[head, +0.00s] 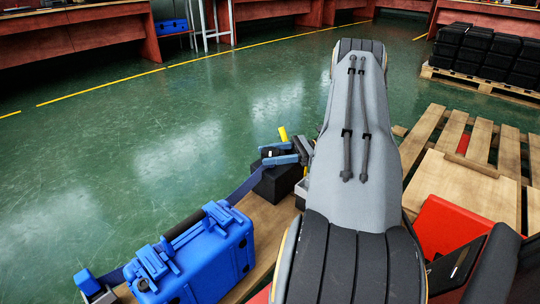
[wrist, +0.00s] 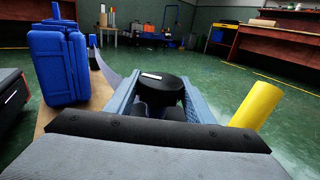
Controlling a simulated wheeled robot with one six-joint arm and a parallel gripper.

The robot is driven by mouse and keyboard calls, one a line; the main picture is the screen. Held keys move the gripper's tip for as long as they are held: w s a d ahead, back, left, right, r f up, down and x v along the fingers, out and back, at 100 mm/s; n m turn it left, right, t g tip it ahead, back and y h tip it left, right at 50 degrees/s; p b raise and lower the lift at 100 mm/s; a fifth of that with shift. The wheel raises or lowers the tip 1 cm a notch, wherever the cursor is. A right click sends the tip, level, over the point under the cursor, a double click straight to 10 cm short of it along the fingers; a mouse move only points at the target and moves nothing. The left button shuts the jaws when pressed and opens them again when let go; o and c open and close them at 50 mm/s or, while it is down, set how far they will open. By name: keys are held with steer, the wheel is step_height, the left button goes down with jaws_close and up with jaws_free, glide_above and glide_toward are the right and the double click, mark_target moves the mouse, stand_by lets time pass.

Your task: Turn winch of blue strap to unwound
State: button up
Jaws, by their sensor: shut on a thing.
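The winch shows in the head view as a dark block (head: 277,186) on a wooden board, left of my arm. In the wrist view its round black top (wrist: 161,88) sits between the two blue-grey fingers of my gripper (wrist: 158,98), which also shows in the head view (head: 282,160). The gripper is shut on this black part. The blue strap (head: 243,188) runs from the winch toward a blue case (head: 205,257); the strap also shows in the wrist view (wrist: 110,62). The fingers and palm hide the winch's lower part.
A yellow cylinder (wrist: 258,104) stands close to the gripper's right in the wrist view. Wooden pallets (head: 480,135) and a red part (head: 440,225) lie right of my arm. Green floor (head: 130,140) is clear on the left.

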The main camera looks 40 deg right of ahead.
steer(key=o, duration=1.1)
steer(key=shift+c, duration=0.2)
steer(key=shift+p+v, duration=1.15)
steer(key=shift+v, duration=2.75)
